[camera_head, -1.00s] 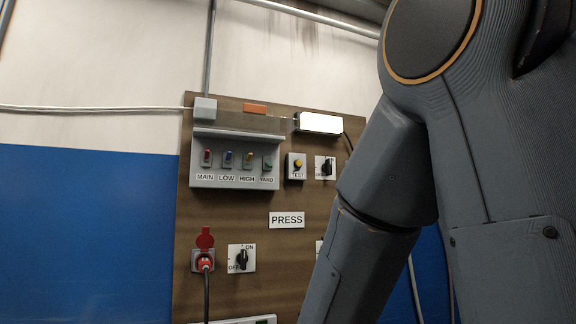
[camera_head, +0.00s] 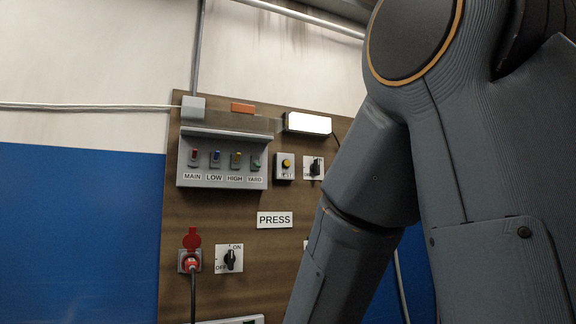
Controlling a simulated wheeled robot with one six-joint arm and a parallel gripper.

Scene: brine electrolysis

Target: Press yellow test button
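The yellow test button (camera_head: 286,163) is a small round yellow cap on a pale square box, partly labelled TEST, mounted on a brown wooden panel (camera_head: 228,216). It sits right of the row of coloured switches and left of a black rotary switch. Nothing touches the button in this view. My arm fills the right side of the picture and passes in front of the panel's right edge. My gripper is out of frame, so its position relative to the button cannot be seen.
Left of the button is a grey switch box (camera_head: 222,180) marked MAIN, LOW, HIGH and YARD. A lit white lamp (camera_head: 308,123) is above. Below are a PRESS sign (camera_head: 274,220), a rotary switch (camera_head: 229,258) and a red plug (camera_head: 190,262) with a cable.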

